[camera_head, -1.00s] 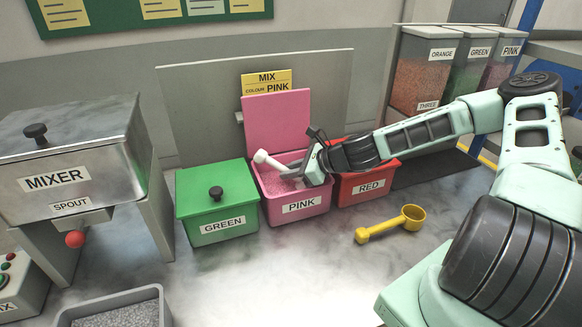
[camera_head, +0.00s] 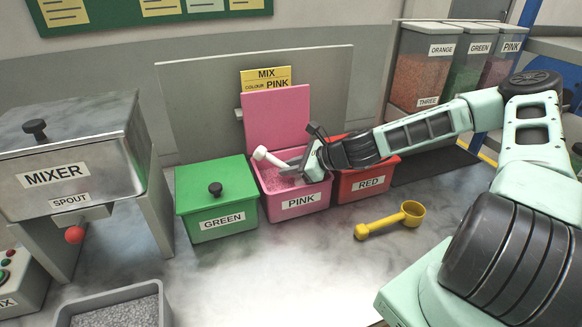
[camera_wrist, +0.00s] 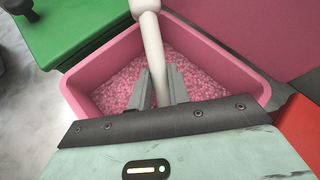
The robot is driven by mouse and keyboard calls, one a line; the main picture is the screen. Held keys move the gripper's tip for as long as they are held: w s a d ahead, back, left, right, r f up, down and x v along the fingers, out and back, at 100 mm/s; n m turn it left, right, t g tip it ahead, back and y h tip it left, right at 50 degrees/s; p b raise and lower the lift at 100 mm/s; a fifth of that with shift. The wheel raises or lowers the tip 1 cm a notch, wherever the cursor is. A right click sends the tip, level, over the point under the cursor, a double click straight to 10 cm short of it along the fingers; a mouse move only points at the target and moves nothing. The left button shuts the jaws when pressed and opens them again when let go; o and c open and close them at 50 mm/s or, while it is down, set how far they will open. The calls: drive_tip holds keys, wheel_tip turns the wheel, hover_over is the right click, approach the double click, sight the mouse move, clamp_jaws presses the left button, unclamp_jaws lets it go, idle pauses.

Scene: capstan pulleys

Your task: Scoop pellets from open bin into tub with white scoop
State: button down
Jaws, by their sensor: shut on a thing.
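The open pink bin (camera_head: 292,206), labelled PINK, has its lid raised behind it and holds pink pellets (camera_wrist: 194,66). My gripper (camera_head: 294,166) is over the bin, shut on the handle of the white scoop (camera_head: 270,158). In the wrist view my gripper (camera_wrist: 162,86) holds the white scoop (camera_wrist: 152,44) between its fingers. The scoop's knobbed end points away over the bin's left rim in the head view. Its bowl is not clearly visible. A grey tub (camera_head: 62,316) stands at the lower left with grey contents.
A closed green bin (camera_head: 218,190) and a red bin (camera_head: 367,184) flank the pink bin closely. A yellow scoop (camera_head: 392,222) lies in front on the table. The mixer (camera_head: 72,172) stands at the left. A sign (camera_head: 266,80) reads MIX COLOUR PINK.

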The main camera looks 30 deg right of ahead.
drive_tip(key=shift+s+f, duration=0.15)
drive_tip(key=shift+f, duration=0.15)
drive_tip(key=shift+r+p, duration=1)
drive_tip(key=shift+p, duration=0.15)
drive_tip(key=shift+w+r+p, duration=0.2)
drive_tip(key=shift+r+p, duration=0.05)
drive_tip(key=shift+p, duration=0.05)
drive_tip(key=shift+w+d+r+p, duration=0.1)
drive_tip(key=shift+r+p, duration=0.1)
drive_tip(key=shift+p, duration=0.15)
